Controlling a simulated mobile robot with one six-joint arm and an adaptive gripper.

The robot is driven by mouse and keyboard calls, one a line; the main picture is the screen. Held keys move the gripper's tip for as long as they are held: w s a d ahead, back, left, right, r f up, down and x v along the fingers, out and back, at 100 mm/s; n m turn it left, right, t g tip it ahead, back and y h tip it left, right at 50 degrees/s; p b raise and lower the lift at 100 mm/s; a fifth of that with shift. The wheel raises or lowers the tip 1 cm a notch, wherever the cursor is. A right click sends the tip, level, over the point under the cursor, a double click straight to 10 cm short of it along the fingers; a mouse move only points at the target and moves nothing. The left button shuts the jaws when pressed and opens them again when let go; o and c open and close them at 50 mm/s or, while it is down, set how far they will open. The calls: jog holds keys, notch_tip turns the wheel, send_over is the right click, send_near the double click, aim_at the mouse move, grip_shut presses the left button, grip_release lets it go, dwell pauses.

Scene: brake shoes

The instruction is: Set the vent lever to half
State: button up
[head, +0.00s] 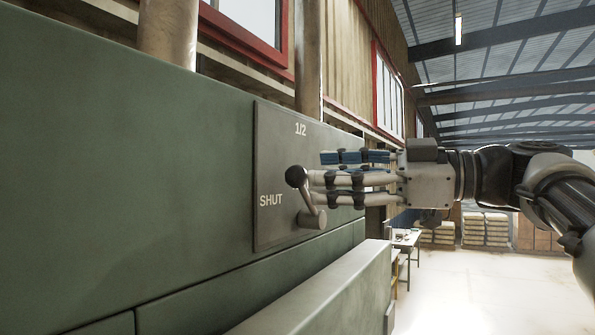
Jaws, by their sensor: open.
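The vent lever is a short metal arm with a dark ball knob (296,177), rising from a round metal hub (313,219). It tilts up and slightly left. It sits on a dark plate (275,150) marked "1/2" at the top and "SHUT" at the left. The knob appears just right of and above "SHUT", well below "1/2". My gripper (316,179) reaches in from the right, its pale, blue-padded fingers pointing left at the knob. It is open. The fingertips overlap the knob's right side in view; I cannot tell whether they touch it. The fingers hide part of the plate.
The plate is on a large green housing (110,170) with a ledge (325,290) below the lever. Pipes (168,35) rise behind it. Open floor (480,290) lies to the right, with a table (405,238) and stacked pale goods (485,228) farther back.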

aim_at(297, 172)
jog(key=p+x, duration=0.1)
jog(key=x, duration=0.4)
jog(key=shift+w+a, duration=0.15)
jog(key=shift+a, duration=0.2)
jog(key=shift+c, duration=0.4)
grip_shut()
